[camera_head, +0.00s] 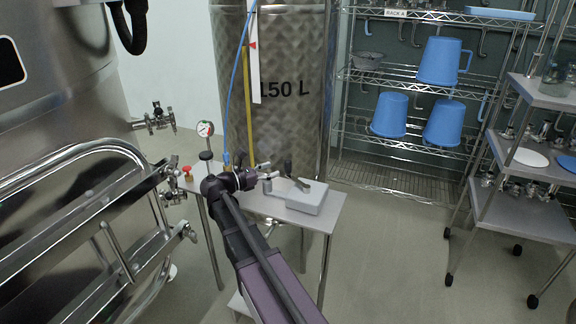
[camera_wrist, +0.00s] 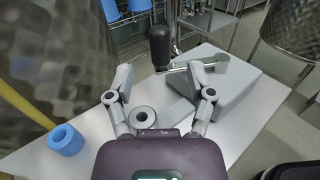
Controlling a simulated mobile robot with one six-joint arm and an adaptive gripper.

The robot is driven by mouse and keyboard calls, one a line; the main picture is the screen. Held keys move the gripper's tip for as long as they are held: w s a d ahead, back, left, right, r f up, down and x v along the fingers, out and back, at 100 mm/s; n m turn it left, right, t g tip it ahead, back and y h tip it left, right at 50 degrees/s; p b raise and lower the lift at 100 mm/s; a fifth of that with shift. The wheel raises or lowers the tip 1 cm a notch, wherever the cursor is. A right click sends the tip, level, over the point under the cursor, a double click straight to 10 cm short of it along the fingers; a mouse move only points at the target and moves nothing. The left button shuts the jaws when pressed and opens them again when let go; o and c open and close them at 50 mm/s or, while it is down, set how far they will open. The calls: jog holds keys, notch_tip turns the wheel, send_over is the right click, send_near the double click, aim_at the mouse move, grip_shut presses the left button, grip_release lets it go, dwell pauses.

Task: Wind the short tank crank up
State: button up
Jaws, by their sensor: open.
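A crank with an upright black handle (camera_wrist: 161,46) and a flat metal arm (camera_wrist: 185,66) is mounted on a grey box (camera_wrist: 235,90). The box (camera_head: 300,198) sits on a small steel table in the head view, where the black handle (camera_head: 288,167) shows small above it. My gripper (camera_wrist: 160,76) is open and empty, with its fingers spread. In the wrist view the handle stands beyond the fingertips, roughly between them. In the head view my gripper (camera_head: 270,176) is just left of the handle. Contact with the crank cannot be told.
A tall steel tank (camera_head: 275,60) marked 150 L stands behind the table (camera_head: 325,218). A gauge (camera_head: 205,129) and blue hose (camera_head: 232,90) are close to my arm. A large vat (camera_head: 60,110) with rails fills the left. Shelves with blue buckets (camera_head: 390,114) stand at right; floor between is clear.

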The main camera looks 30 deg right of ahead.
aim_at(288, 174)
jog(key=shift+d, duration=3.3)
grip_shut()
